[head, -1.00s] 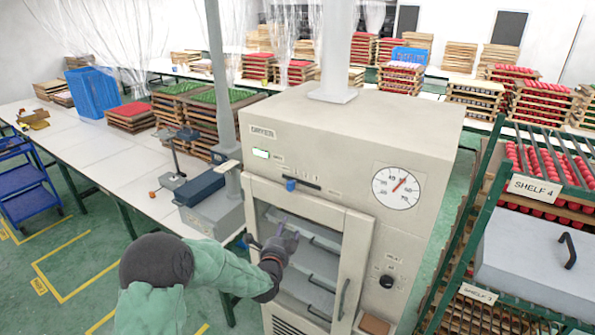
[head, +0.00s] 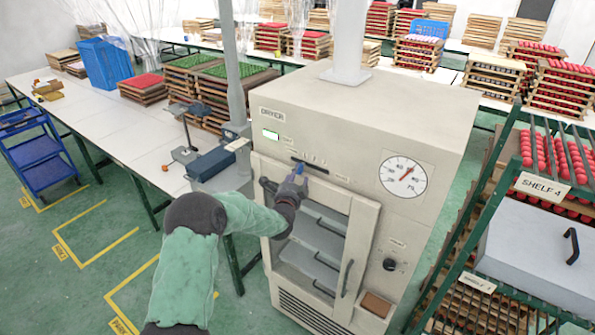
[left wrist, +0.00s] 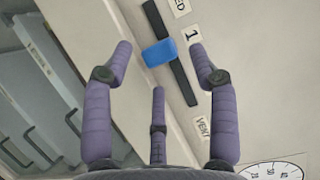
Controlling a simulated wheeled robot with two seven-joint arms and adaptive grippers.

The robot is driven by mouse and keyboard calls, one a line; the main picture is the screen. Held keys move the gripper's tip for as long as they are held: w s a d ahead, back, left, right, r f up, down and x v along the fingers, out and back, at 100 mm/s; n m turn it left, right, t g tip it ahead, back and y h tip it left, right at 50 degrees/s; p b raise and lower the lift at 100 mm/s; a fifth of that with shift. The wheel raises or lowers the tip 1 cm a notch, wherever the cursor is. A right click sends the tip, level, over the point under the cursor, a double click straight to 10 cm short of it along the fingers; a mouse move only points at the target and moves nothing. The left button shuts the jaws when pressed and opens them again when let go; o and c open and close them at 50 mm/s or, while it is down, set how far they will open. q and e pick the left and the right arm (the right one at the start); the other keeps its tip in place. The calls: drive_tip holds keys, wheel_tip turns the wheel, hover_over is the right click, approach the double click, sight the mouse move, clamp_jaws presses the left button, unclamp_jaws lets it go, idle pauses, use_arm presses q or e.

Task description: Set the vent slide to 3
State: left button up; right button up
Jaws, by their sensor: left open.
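The dryer (head: 345,120) has a vent slide on its front: a blue knob (left wrist: 160,52) on a dark slot (left wrist: 185,85). In the left wrist view the knob is beside a label reading 1, with a VENT label farther along. In the head view the knob (head: 299,168) shows just past my fingers, and the slot's right part is visible. My left gripper (head: 293,180) is open in front of the slide. Its fingers lie on either side of the knob in the left wrist view, with no clear contact. My right gripper is out of view.
A round dial (head: 403,176) is on the dryer's right, with a dark rotary knob (head: 389,264) below. The dryer's glazed door (head: 362,245) is under the slide. A green rack (head: 470,215) stands close on the right. A white table (head: 110,120) is at left.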

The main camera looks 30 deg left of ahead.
use_arm(q)
drive_tip(key=shift+x, duration=1.25)
drive_tip(key=shift+d, duration=0.15)
clamp_jaws()
